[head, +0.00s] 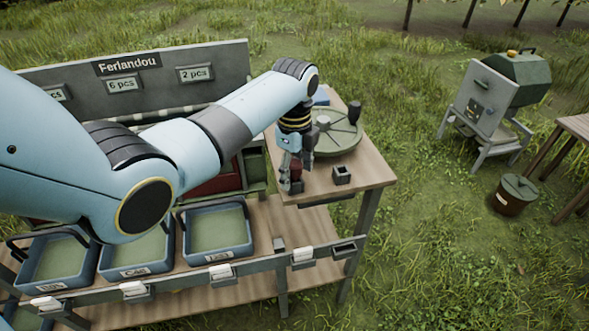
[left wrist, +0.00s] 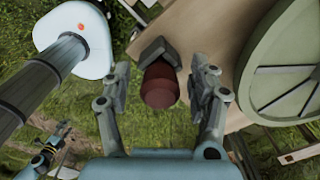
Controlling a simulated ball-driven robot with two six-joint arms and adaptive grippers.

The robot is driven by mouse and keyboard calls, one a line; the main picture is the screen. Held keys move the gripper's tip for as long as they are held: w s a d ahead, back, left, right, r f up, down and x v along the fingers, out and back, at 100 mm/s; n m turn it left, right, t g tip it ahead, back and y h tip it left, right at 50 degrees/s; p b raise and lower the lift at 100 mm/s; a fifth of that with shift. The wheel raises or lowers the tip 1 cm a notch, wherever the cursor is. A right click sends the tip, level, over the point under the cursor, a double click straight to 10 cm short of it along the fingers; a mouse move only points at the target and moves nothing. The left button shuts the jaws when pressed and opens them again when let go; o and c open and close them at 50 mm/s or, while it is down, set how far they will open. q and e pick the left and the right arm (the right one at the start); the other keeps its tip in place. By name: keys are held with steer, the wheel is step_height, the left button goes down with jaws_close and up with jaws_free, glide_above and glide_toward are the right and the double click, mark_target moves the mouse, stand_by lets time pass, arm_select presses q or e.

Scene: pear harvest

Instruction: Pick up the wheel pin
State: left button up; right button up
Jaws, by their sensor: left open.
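The wheel pin looks like a dark red cylinder (left wrist: 160,86) in the left wrist view, with a grey square holder (left wrist: 153,51) at its far end. It lies between the two fingers of my left gripper (left wrist: 162,78). The fingers are open, with a gap on each side of it. In the head view my left gripper (head: 291,172) points down over the near left part of the small wooden table, and its fingers partly hide the red pin (head: 297,168). A small part at the lower left of the left wrist view may be my right gripper (left wrist: 45,155); its jaws are unclear.
A round green wheel (head: 335,134) with a dark upright knob (head: 354,112) lies close behind the gripper. A dark, open square holder (head: 342,174) stands to the right. Blue trays (head: 215,258) line the lower shelf at left.

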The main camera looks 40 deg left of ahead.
mark_target(295, 162)
arm_select(q)
jaws_close()
stand_by(0.4)
steer(key=shift+r, duration=0.1)
steer(key=shift+r, duration=0.55)
step_height(295, 162, up, 3)
steer(key=shift+f, duration=0.15)
steer(key=s+d+r, duration=0.5)
steer(key=d+r, duration=0.2)
steer(key=d, duration=0.3)
step_height(295, 162, up, 7)
steer(key=p, duration=0.7)
steer(key=shift+s+d, duration=0.2)
